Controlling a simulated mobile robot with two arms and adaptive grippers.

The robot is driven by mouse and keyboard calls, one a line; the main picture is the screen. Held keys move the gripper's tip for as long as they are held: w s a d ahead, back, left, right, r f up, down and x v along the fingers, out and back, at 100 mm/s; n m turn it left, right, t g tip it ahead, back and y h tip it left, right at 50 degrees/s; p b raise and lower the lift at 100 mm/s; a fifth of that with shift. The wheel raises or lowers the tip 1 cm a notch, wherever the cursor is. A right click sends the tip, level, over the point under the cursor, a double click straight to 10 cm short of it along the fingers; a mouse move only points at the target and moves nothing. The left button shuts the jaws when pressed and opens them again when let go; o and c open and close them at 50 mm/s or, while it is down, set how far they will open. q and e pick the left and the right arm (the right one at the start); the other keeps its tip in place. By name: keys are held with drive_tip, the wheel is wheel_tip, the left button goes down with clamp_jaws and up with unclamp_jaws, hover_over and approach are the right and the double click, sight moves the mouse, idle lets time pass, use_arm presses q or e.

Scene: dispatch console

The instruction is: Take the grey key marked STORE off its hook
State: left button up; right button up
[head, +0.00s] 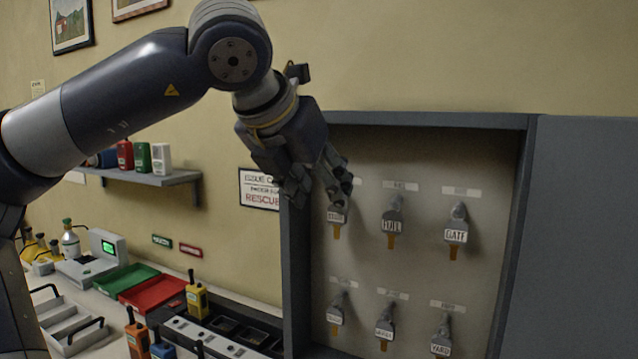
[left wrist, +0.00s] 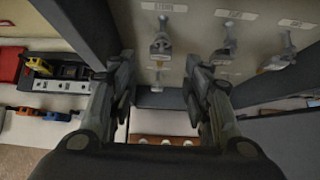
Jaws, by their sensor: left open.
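The grey key marked STORE (head: 337,217) hangs at the upper left of the key cabinet, its yellow-brown tip pointing down; its tag is small and hard to read. My left gripper (head: 318,192) is open and empty, just above and left of this key in the head view, with a finger close to its hook. In the left wrist view the key (left wrist: 160,46) hangs beyond the gap between my left fingertips (left wrist: 160,70). I cannot tell whether a finger touches it. My right gripper is in neither view.
The FUEL key (head: 392,225) and GATE key (head: 456,234) hang to the right, with several more keys in a lower row. The cabinet's grey frame (head: 297,270) stands close left of the key. A shelf (head: 150,178) and a desk with radios and trays are further left.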

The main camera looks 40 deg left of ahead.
sight(336, 215)
use_arm(q)
drive_tip(key=b+x, duration=0.1)
drive_tip(key=x, duration=0.4)
drive_tip(key=shift+w, duration=0.1)
drive_tip(key=shift+w+a+f+b, duration=0.15)
drive_tip(key=shift+w+f+b, duration=0.3)
drive_tip(key=shift+f+b, duration=0.05)
drive_tip(key=shift+w+a+f, duration=0.1)
drive_tip(key=shift+w+f, duration=0.1)
drive_tip(key=shift+w, duration=0.15)
drive_tip(key=c, duration=0.9)
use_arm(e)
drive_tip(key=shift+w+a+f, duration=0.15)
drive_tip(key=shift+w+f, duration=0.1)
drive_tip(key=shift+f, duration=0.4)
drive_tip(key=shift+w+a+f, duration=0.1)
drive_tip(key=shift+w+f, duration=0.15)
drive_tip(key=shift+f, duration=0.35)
